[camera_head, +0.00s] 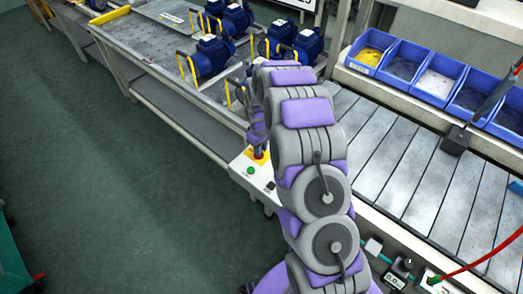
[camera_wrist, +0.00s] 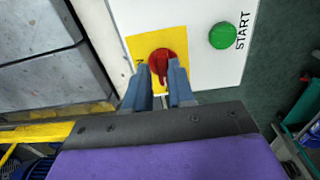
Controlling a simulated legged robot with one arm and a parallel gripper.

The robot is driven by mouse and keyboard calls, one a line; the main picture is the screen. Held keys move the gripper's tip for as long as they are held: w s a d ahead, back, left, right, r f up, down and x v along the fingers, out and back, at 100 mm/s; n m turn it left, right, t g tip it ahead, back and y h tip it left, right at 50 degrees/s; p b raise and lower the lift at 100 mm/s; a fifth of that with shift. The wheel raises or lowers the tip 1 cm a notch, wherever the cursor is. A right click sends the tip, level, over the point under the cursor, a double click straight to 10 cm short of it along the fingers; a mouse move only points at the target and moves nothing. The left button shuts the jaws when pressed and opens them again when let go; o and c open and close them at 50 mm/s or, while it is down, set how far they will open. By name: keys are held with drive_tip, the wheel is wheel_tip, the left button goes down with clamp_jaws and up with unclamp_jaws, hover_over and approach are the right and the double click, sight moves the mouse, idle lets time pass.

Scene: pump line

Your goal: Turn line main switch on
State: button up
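The main switch appears to be a red rotary knob (camera_wrist: 162,62) on a yellow square plate (camera_wrist: 140,46), set in a white panel (camera_wrist: 190,15). In the wrist view my gripper (camera_wrist: 159,68) is open, with its two blue-grey fingertips at the near edge of the knob, one towards each side. I cannot tell whether they touch it. The knob's handle points down the picture, between the fingers. In the head view the yellow plate (camera_head: 256,155) shows only partly behind my arm, and the fingertips are hard to make out.
A green START button (camera_wrist: 223,36) sits right of the knob on the panel. A conveyor (camera_head: 400,165) and blue bins (camera_head: 437,79) lie right of my arm. Blue pumps (camera_head: 212,55) stand on the metal table (camera_head: 150,48) beyond. Green floor (camera_head: 110,180) on the left is free.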

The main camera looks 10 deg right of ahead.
drive_tip(key=shift+s+a+f, duration=0.2)
drive_tip(key=shift+a+f, duration=0.4)
drive_tip(key=shift+f, duration=0.35)
drive_tip(key=shift+w+a+f, duration=0.15)
drive_tip(key=shift+w+f, duration=0.1)
drive_tip(key=shift+w, duration=0.05)
drive_tip(key=shift+w+d+r, duration=0.15)
drive_tip(key=shift+d, duration=0.25)
drive_tip(key=c, duration=0.6)
clamp_jaws()
